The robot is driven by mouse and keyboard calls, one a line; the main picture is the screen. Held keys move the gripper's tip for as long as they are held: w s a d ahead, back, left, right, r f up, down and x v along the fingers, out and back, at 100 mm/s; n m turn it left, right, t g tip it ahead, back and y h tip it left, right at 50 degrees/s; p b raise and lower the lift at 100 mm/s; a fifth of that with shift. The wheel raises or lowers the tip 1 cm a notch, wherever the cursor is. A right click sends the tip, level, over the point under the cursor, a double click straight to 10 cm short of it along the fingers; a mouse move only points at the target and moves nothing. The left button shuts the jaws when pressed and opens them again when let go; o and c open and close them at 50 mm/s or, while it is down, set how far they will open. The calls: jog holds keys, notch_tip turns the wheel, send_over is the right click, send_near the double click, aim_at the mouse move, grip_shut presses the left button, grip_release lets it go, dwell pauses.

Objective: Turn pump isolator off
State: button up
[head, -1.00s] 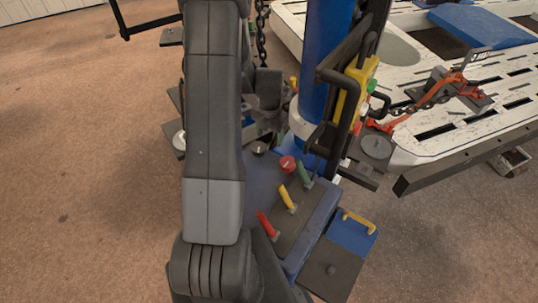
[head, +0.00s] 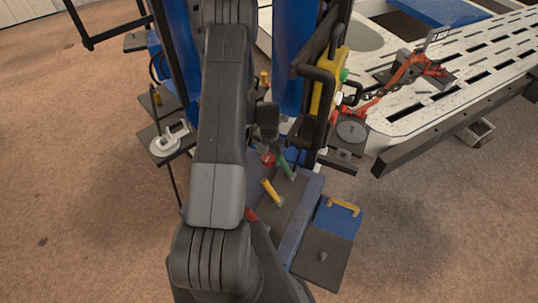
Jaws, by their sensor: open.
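The dark end of my arm, with my gripper (head: 267,134), is just above and beyond the red knob in the head view. My gripper is open; its fingers are small, dark and mostly hidden, and I see nothing held. I cannot tell whether it touches the knob.
Green (head: 286,167), yellow (head: 271,192) and red (head: 251,215) levers stand close beside the knob. Blue posts (head: 291,60) and a yellow control unit with black handles (head: 327,85) rise behind. A slotted white bench (head: 450,85) is at right. Open floor lies left.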

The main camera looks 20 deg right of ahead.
aim_at(269, 156)
jog(key=shift+f, duration=0.25)
jog(key=c, duration=0.7)
jog(key=n+b, duration=0.2)
jog(key=b, duration=0.1)
jog(key=shift+f, duration=0.25)
jog(key=shift+r+n+b, duration=0.25)
jog(key=shift+n+b, duration=0.6)
jog(key=shift+n, duration=0.45)
jog(key=o, duration=0.7)
notch_tip(269, 156, up, 14)
